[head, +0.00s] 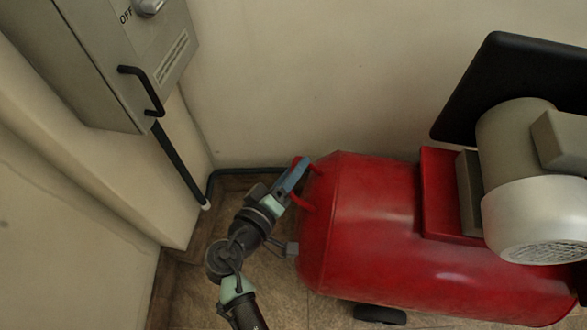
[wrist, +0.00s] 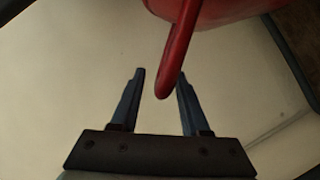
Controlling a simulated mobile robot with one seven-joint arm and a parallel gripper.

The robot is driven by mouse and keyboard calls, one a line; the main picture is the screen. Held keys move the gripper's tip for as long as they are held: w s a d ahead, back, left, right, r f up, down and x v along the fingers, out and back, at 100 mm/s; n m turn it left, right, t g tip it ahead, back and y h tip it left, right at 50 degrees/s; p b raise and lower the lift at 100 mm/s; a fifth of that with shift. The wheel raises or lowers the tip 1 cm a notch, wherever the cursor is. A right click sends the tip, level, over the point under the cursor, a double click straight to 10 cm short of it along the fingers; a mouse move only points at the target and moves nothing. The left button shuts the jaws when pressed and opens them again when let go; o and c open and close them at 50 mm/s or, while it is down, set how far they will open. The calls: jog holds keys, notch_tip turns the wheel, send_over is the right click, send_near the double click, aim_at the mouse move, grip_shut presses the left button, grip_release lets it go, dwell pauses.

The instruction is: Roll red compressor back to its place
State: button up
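The red compressor (head: 370,225) has a lying red tank with a beige motor (head: 525,140) on top. It stands on the tiled floor near the corner. A red handle (head: 302,204) sticks out from its left end. My gripper (head: 303,163) is at this handle, with its blue fingers over part of it. In the wrist view my gripper (wrist: 160,73) is open. The red handle (wrist: 176,55) reaches between the two fingers, closer to the right one. I cannot tell whether it touches that finger.
A grey switch box (head: 95,60) marked OFF, with a black handle (head: 145,90), hangs at the upper left. A dark pipe (head: 180,165) runs below it. The back wall (head: 320,80) is close behind the tank. A black wheel (head: 380,314) shows under it.

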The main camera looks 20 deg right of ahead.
grip_shut()
dwell(1.3)
